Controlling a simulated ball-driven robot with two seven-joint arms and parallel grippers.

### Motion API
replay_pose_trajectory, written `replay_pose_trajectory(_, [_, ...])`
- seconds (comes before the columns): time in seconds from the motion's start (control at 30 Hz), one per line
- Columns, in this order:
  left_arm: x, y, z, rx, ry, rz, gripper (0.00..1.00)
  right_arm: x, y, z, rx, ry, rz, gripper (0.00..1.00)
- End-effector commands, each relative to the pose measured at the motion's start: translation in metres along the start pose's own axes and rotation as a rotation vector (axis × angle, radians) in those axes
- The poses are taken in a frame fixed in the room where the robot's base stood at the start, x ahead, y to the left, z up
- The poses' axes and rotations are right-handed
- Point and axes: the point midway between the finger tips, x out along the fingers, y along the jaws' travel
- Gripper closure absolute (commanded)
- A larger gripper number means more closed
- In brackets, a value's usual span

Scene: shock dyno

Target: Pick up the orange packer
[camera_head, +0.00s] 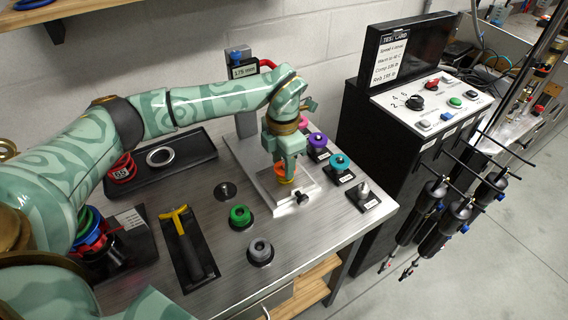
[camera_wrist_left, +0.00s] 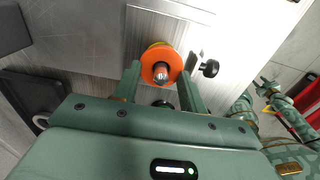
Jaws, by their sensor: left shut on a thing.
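The orange packer (camera_wrist_left: 173,59) is a round orange piece with a metal centre pin, between the fingers of my left gripper (camera_wrist_left: 162,88) in the left wrist view. In the head view the left gripper (camera_head: 285,160) points down over the raised metal plate, and the orange packer (camera_head: 284,179) shows just below its fingers. The gripper is shut on it. A yellow edge shows behind the orange ring in the wrist view. I cannot tell whether the packer still touches what is under it.
Purple, teal and grey knobbed pieces (camera_head: 339,162) stand right of the metal plate (camera_head: 310,190). A green piece (camera_head: 240,215) and a grey one (camera_head: 260,250) stand in front. A black tray (camera_head: 190,150) with a metal ring lies left, and a yellow-handled tool (camera_head: 180,235) lies front left.

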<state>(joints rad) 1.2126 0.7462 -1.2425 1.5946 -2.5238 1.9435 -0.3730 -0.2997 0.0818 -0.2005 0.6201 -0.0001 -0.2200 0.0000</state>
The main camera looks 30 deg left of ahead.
Motion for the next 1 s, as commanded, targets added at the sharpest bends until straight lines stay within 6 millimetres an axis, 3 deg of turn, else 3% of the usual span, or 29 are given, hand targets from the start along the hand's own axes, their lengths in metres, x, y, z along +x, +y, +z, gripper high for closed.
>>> replay_pose_trajectory(0.3, [-0.039, -0.003, 0.001, 0.001, -0.004, 0.003, 0.79, -0.012, 0.001, -0.003, 0.0, 0.006, 0.002, 0.64])
replay_pose_trajectory(0.6, [-0.099, -0.06, -0.003, 0.008, -0.004, 0.002, 0.79, -0.026, 0.003, -0.007, 0.0, 0.014, 0.005, 0.64])
replay_pose_trajectory(0.8, [-0.118, -0.11, -0.006, 0.005, -0.002, 0.001, 0.79, -0.029, 0.002, -0.008, 0.001, 0.016, 0.005, 0.64])
replay_pose_trajectory(1.0, [-0.128, -0.135, -0.008, 0.001, -0.002, 0.001, 0.79, -0.03, 0.001, -0.008, 0.002, 0.018, 0.004, 0.64])
